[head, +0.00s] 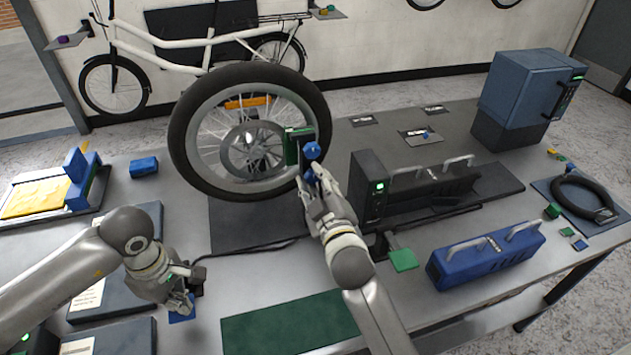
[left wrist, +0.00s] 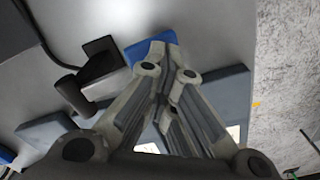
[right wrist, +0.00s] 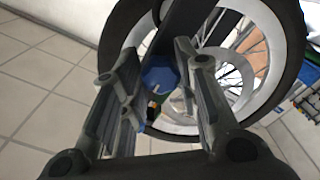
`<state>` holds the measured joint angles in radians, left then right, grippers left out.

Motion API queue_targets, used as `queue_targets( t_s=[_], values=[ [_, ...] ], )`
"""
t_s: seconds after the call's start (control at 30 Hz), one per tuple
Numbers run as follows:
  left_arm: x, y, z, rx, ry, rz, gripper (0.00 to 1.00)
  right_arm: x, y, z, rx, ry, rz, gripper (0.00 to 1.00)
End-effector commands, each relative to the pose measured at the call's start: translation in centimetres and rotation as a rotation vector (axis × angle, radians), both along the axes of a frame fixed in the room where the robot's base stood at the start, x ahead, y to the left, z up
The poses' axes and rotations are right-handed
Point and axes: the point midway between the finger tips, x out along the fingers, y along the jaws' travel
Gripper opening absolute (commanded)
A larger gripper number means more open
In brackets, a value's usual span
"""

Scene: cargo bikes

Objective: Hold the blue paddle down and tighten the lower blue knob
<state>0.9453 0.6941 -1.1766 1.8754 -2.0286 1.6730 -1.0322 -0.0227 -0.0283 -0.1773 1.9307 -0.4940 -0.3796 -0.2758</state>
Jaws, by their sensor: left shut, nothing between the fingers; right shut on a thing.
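The blue paddle (head: 181,317) lies low at the table's front left, partly hidden by my left gripper (head: 186,306). It also shows in the left wrist view (left wrist: 150,48). My left gripper is shut and empty, with its tips at the paddle; I cannot tell whether they press it. Two blue knobs sit on the green-and-dark stand beside the wheel. The upper knob (head: 312,150) is in plain view. My right gripper (head: 309,181) is shut on the lower blue knob (right wrist: 160,76), mostly hidden by the fingers in the head view.
The spoked wheel (head: 178,130) stands upright just left of the knobs. A black device with handles (head: 368,180) is close right of my right gripper. A green paddle (head: 403,260), a blue case (head: 490,262) and a green mat (head: 285,325) lie nearer the front.

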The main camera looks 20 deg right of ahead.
Motion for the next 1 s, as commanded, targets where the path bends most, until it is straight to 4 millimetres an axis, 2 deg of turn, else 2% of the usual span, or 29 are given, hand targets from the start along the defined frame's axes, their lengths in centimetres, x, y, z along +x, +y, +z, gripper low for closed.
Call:
queue_targets(
  t_s=[0.27,0.3,0.43,0.77,0.87,1.0],
  values=[
    [0.0,0.0,-0.1,0.001,0.002,0.0,0.0,0.0,0.0,0.1,0.0,-0.004,0.0,0.06],
    [0.0,0.0,-0.1,0.001,0.002,0.0,0.0,0.0,0.0,0.1,0.0,-0.004,0.0,0.34],
    [0.0,0.0,-0.1,0.001,0.002,0.0,0.0,0.0,0.0,0.1,-0.001,-0.003,0.0,0.51],
    [0.0,0.0,-0.1,0.001,0.002,0.0,0.0,-0.1,0.0,0.0,-0.001,-0.001,0.0,0.51],
    [0.0,0.0,-0.1,0.001,0.002,0.0,0.0,-0.7,0.0,-0.1,-0.001,0.0,0.0,0.51],
    [0.0,0.0,-0.1,0.001,0.002,0.0,0.0,-2.7,0.0,0.0,-0.001,0.0,0.0,0.51]
  ],
)
